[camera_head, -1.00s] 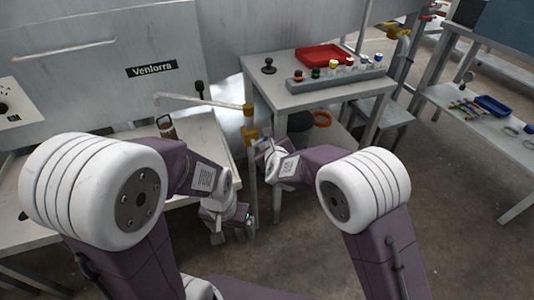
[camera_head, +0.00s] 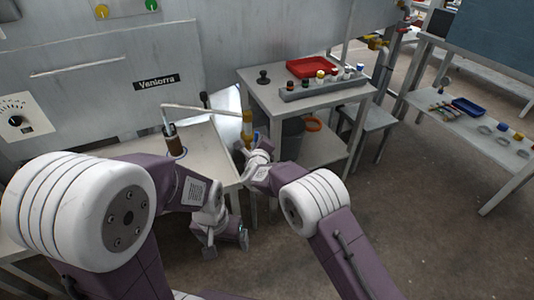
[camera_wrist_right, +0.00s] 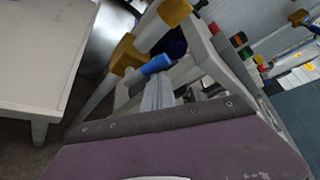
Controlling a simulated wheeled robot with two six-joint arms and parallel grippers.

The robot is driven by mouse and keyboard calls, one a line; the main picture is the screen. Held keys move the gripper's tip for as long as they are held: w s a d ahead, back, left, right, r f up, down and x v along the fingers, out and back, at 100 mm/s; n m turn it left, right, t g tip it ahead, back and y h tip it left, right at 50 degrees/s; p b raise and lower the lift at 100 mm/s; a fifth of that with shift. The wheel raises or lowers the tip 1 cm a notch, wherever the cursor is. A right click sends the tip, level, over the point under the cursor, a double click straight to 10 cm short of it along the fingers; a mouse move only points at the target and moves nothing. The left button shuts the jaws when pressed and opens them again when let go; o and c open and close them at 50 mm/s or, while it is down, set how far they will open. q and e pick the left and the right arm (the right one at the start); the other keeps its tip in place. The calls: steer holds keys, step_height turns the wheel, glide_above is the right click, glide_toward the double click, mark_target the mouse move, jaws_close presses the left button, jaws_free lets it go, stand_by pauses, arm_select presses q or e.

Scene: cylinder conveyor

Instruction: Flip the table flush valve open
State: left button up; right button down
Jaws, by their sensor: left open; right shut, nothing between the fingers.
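The table flush valve appears to be the yellow fitting (camera_head: 247,126) on an upright pipe between the two tables. In the right wrist view a yellow fitting (camera_wrist_right: 126,54) has a blue handle (camera_wrist_right: 155,65) beside it. My right gripper (camera_head: 243,151) is shut and empty, just below the fitting in the head view; I cannot tell whether it touches the pipe or handle. In the right wrist view the grey fingers lie close to the blue handle. My left gripper (camera_head: 226,243) is open and empty, low in front of the left table's edge.
The left table (camera_head: 206,150) carries a brown cup (camera_head: 175,147) with tools. The right table (camera_head: 262,93) holds a red tray (camera_head: 313,67) and a grey rack (camera_head: 310,91) of several coloured-capped cylinders. A bucket (camera_head: 292,138) stands under it.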

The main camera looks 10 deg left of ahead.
arm_select(q)
steer(key=shift+a+f, duration=0.1)
steer(key=shift+f, duration=0.2)
arm_select(e)
steer(key=shift+s+a+r, duration=0.2)
steer(key=shift+s+a, duration=0.1)
steer(key=shift+a, duration=0.35)
arm_select(q)
steer(key=shift+s+f+b, duration=0.1)
steer(key=shift+b, duration=0.2)
arm_select(e)
steer(key=shift+d, duration=0.1)
arm_select(q)
steer(key=shift+s+d+f, duration=0.15)
steer(key=shift+d, duration=0.25)
steer(key=shift+s+d+f, duration=0.1)
steer(key=shift+s+d, duration=0.05)
steer(key=shift+d, duration=0.25)
arm_select(e)
steer(key=s+d, duration=0.4)
steer(key=s, duration=0.4)
steer(key=shift+s+d, duration=0.15)
steer(key=shift+d, duration=0.2)
steer(key=shift+f, duration=0.1)
